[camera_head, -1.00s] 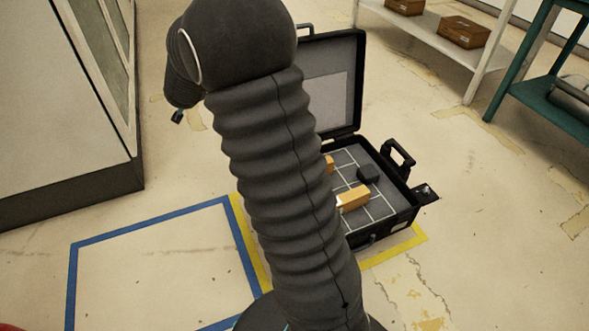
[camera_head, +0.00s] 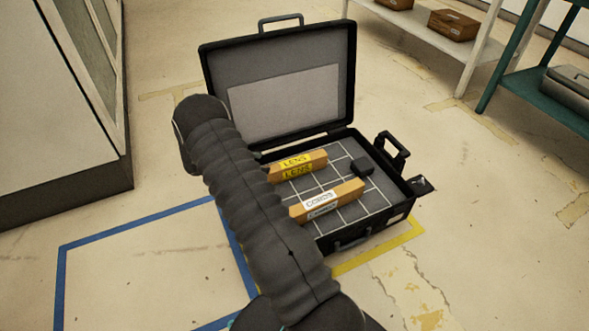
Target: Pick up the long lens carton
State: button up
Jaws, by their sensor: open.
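The long lens carton (camera_head: 304,168) is an orange-brown box with yellow LENS labels. It lies in the back left part of the open black case (camera_head: 372,233), on the grey floor of the case with its white grid lines. Its left end is close to my arm, which hides the left part of the case. My arm (camera_head: 245,195) rises from the bottom of the head view and bends at the upper left. My gripper is hidden behind the arm, so I cannot see its fingers or its distance from the carton.
A second carton labelled CORDS (camera_head: 328,200) lies in front of the lens carton. A small black block (camera_head: 362,166) sits to the right. The raised lid (camera_head: 278,60) stands behind. A white shelf (camera_head: 440,45) and teal rack (camera_head: 550,100) are at right, a cabinet (camera_head: 60,100) at left.

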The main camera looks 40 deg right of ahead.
send_near(292, 162)
jog(key=x, duration=0.4)
jog(key=shift+s+r, duration=0.15)
jog(key=shift+s, duration=0.1)
jog(key=shift+w+f+b+x, duration=0.1)
jog(key=shift+f+b+x, duration=0.1)
jog(key=shift+x, duration=1.15)
jog(key=shift+w+f+b+x, duration=0.1)
jog(key=shift+w+b+x, duration=0.05)
jog(key=shift+x, duration=1.25)
jog(key=shift+a, duration=0.15)
jog(key=c, duration=1.4)
grip_shut()
jog(key=shift+r, duration=0.2)
